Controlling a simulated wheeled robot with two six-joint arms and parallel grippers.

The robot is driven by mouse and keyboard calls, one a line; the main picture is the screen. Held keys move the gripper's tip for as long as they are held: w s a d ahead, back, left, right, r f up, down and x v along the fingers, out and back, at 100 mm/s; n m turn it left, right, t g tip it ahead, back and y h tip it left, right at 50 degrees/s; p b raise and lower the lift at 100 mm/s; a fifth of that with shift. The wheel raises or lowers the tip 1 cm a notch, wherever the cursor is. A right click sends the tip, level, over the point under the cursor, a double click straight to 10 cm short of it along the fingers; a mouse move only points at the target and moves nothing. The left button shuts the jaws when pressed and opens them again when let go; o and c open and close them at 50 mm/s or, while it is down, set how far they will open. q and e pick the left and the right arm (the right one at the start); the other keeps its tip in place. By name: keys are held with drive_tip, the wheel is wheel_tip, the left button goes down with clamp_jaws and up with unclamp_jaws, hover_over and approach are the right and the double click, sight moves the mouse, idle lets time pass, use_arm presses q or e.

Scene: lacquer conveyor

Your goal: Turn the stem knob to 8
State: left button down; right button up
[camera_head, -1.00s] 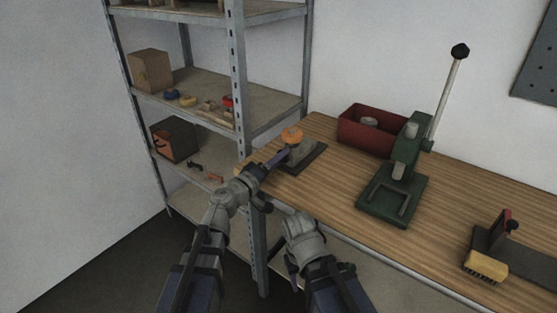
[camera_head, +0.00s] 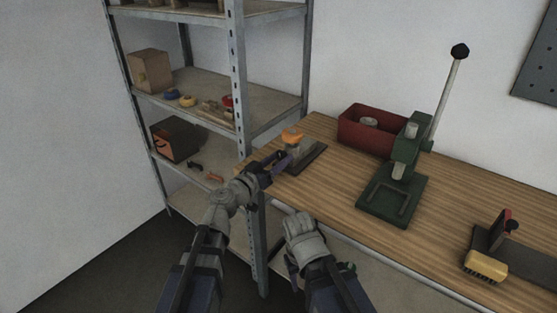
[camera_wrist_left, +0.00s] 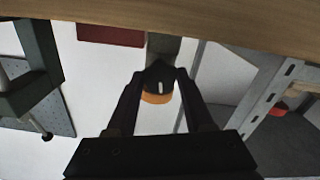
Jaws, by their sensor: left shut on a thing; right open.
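A small stand with an orange top (camera_head: 291,135), a grey body and a dark base (camera_head: 312,158) is at the left end of the workbench. In the left wrist view, a black knob with a white mark (camera_wrist_left: 160,86) sits between my fingertips, with the orange part (camera_wrist_left: 155,98) right by it. My left gripper (camera_head: 281,160) reaches the stand's front and is shut on this knob; it also shows in the left wrist view (camera_wrist_left: 158,76). No numbers are readable. My right gripper (camera_head: 291,264) is low before the bench edge, open, away from the stand.
A green lever press (camera_head: 392,200) and a red bin (camera_head: 360,136) stand on the wooden bench (camera_head: 330,205). A yellow brush (camera_head: 486,266) lies at the right. A metal shelf (camera_head: 239,80) with boxes and small parts is close beside my left arm.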

use_arm(q)
drive_tip(key=shift+s+m, duration=0.1)
drive_tip(key=shift+m, duration=0.5)
drive_tip(key=shift+c, duration=1.5)
unclamp_jaws()
